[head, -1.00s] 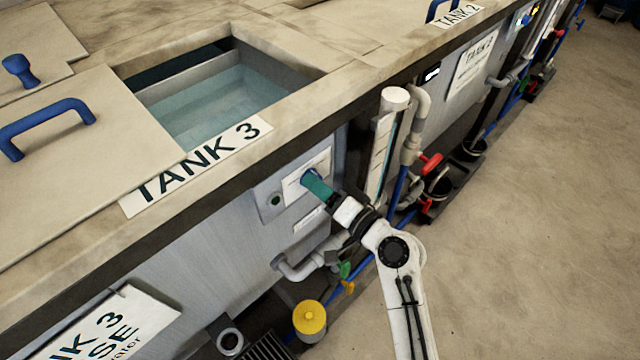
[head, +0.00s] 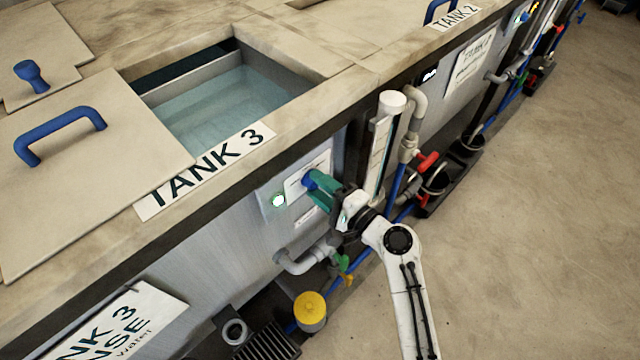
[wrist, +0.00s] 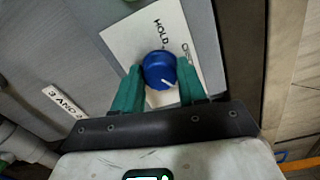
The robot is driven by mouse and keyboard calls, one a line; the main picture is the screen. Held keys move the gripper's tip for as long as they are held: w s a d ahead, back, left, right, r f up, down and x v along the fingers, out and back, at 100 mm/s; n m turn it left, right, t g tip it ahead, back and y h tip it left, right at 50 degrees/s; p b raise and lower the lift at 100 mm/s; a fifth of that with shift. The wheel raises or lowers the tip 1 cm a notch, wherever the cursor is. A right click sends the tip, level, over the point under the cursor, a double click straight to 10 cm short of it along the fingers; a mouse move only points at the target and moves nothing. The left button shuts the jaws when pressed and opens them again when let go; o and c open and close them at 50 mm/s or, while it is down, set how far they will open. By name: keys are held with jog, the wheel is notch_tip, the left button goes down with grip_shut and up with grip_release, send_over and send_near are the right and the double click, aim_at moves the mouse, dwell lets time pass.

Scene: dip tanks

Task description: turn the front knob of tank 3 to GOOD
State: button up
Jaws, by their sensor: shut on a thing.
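The front knob of tank 3 is a round blue knob (wrist: 160,70) with a white pointer line, on a white label plate (wrist: 150,35). In the wrist view, part of the plate reads HOLD, and another word at its right is partly hidden. The pointer slants toward the lower right of that picture. My gripper (wrist: 160,80) has teal fingers on either side of the knob and is shut on it. In the head view, the knob (head: 309,180) is partly covered by my gripper (head: 318,187). A round lamp (head: 278,200) left of the plate glows pale green-white.
The open water basin (head: 220,105) and lid with a blue handle (head: 60,130) are above the panel. A sight tube (head: 382,150), grey pipes with a red valve handle (head: 428,161), and a yellow cap (head: 310,307) are nearby. The floor at right is clear.

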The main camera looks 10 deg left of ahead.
jog(key=shift+d+f, duration=0.1)
dwell(0.5)
jog(key=o, duration=1.1)
jog(key=shift+c, duration=0.2)
jog(key=b+v, duration=0.1)
jog(key=v, duration=0.9)
jog(key=shift+s+d, duration=0.25)
jog(key=shift+d, duration=0.05)
